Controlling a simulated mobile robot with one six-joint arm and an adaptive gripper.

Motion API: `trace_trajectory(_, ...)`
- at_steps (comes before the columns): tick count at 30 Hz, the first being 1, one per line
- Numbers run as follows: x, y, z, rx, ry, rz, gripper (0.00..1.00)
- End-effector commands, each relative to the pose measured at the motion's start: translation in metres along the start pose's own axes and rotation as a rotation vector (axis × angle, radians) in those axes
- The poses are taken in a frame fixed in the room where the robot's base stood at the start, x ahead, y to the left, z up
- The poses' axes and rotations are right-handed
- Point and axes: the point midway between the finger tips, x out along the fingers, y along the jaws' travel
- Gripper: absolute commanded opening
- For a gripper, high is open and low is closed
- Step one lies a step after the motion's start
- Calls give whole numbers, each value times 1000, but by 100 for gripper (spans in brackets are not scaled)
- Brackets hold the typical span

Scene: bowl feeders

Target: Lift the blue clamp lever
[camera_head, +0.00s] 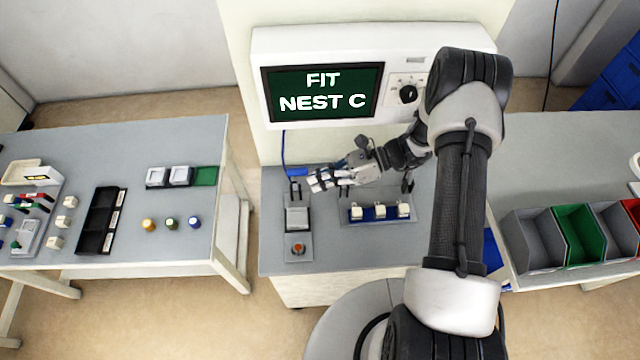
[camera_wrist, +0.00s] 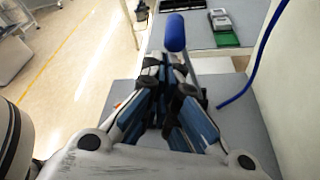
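The blue clamp lever (camera_head: 298,172) stands at the back of the small grey fixture (camera_head: 298,248) on the middle bench. In the wrist view its blue handle (camera_wrist: 175,33) sits on a grey rod, beyond my fingertips. My gripper (camera_head: 312,184) is just right of and in front of the lever in the head view. In the wrist view my gripper (camera_wrist: 166,82) shows its fingers with a gap between them and nothing visibly held. The fingers hide the lower rod, and contact with it cannot be told.
A blue cable (camera_wrist: 252,78) hangs beside the lever. Right of the fixture, a blue rack (camera_head: 380,215) holds white-capped pieces. A screen (camera_head: 322,94) reading "FIT NEST C" is behind. A left table (camera_head: 130,240) carries trays and parts; bins (camera_head: 575,235) stand right.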

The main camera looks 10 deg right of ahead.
Motion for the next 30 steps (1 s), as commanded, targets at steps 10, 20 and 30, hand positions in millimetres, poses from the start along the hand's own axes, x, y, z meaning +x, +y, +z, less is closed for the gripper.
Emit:
trace_trajectory(10,0,-1,2,-1,-1,1,0)
trace_trajectory(20,-4,2,10,-5,-1,0,0)
trace_trajectory(30,-23,25,65,-5,-1,-1,0)
